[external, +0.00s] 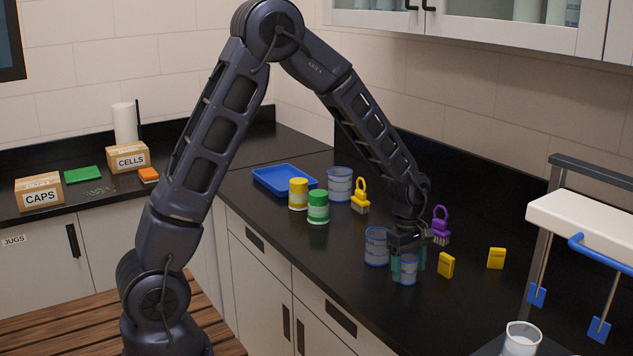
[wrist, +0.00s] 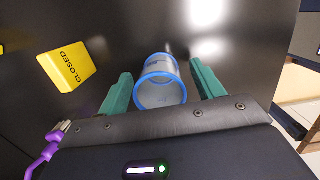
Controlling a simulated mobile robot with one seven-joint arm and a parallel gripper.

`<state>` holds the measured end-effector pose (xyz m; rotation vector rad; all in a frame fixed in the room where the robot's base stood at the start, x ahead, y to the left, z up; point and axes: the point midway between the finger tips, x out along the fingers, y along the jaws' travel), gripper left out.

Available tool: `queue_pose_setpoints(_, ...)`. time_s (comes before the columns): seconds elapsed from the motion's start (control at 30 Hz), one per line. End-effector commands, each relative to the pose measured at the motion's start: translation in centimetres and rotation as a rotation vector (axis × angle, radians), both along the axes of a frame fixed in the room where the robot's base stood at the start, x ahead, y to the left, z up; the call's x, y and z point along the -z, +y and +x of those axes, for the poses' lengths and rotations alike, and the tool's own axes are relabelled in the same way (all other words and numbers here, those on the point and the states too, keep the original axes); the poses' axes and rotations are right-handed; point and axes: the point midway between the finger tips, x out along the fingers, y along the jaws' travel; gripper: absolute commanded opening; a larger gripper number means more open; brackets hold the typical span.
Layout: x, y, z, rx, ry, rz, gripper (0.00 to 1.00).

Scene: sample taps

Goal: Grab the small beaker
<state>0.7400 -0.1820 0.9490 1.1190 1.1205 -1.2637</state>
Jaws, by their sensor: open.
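The small beaker (external: 408,270), clear with a blue rim and blue markings, stands upright on the black counter. My gripper (external: 407,262) points down over it, with a teal finger on either side. In the wrist view, the beaker (wrist: 160,90) sits between the two open teal fingers of my gripper (wrist: 160,76), with a visible gap on each side. A larger blue-rimmed beaker (external: 376,247) stands just left of my gripper, and another large one (external: 340,184) stands farther back.
Yellow blocks (external: 446,265) stand to the right; one reads CLOSED in the wrist view (wrist: 67,66). A purple brush (external: 440,226) is close behind my gripper. A yellow brush (external: 360,196), green jar (external: 318,206), yellow jar (external: 298,194) and blue tray (external: 284,180) stand farther back.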

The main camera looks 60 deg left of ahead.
Motion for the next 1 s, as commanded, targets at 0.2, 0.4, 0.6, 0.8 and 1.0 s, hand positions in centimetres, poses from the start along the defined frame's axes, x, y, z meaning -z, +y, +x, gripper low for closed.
queue_pose_setpoints(0.2, 0.0, 0.0, 0.0, 0.0, 0.0, 0.0, 0.34)
queue_pose_setpoints(0.4, -0.1, 0.0, 0.0, 0.001, 0.0, 0.0, 0.2)
queue_pose_setpoints(0.6, -0.4, 0.0, 0.1, 0.001, -0.002, 0.0, 0.2)
queue_pose_setpoints(0.8, -2.8, 0.0, 0.1, 0.001, -0.005, 0.0, 0.2)
queue_pose_setpoints(1.0, -7.6, -0.1, 0.1, 0.001, -0.006, 0.0, 0.2)
